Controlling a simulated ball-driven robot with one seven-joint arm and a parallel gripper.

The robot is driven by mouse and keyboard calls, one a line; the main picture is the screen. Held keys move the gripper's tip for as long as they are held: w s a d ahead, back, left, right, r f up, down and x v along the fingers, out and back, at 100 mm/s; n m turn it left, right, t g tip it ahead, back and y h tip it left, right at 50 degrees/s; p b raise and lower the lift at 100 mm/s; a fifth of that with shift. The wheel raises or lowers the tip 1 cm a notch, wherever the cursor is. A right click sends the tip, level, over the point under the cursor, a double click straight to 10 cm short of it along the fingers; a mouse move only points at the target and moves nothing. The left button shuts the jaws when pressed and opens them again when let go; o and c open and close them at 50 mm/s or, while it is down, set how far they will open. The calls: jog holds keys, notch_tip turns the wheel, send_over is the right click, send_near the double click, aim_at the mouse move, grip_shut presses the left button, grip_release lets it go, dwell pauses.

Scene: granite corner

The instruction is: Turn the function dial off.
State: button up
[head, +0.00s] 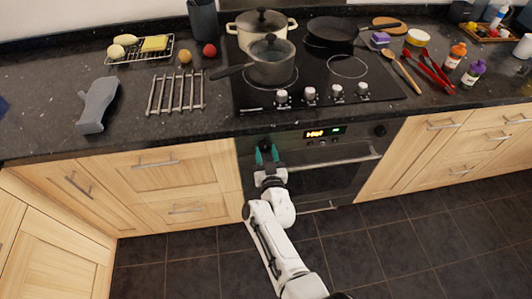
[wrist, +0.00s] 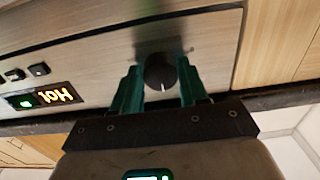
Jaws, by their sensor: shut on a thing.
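The oven's control panel has a dark round dial (head: 265,145) at its left end, between the teal fingers of my gripper (head: 267,154). In the wrist view the dial (wrist: 160,74) sits between the two fingertips (wrist: 160,66), and my gripper is shut on it. A short white mark on the dial points down toward the gripper in that view. The labels around the dial are not readable. A second dark dial (head: 379,130) is at the panel's right end. The lit display (head: 322,132) between them shows orange characters and a green sign.
The oven door handle (head: 340,162) runs just below the panel. Above, the black hob (head: 350,92) carries a saucepan (head: 271,66), a pot (head: 262,24), a frying pan (head: 332,30) and several front knobs. The floor (head: 420,235) is clear.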

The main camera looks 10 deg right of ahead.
jog(key=shift+f, duration=0.15)
jog(key=o, duration=1)
jog(key=shift+s+d+p, duration=0.15)
jog(key=shift+s+p, duration=2.8)
jog(key=shift+s, duration=2.5)
jog(key=shift+w+d, duration=0.1)
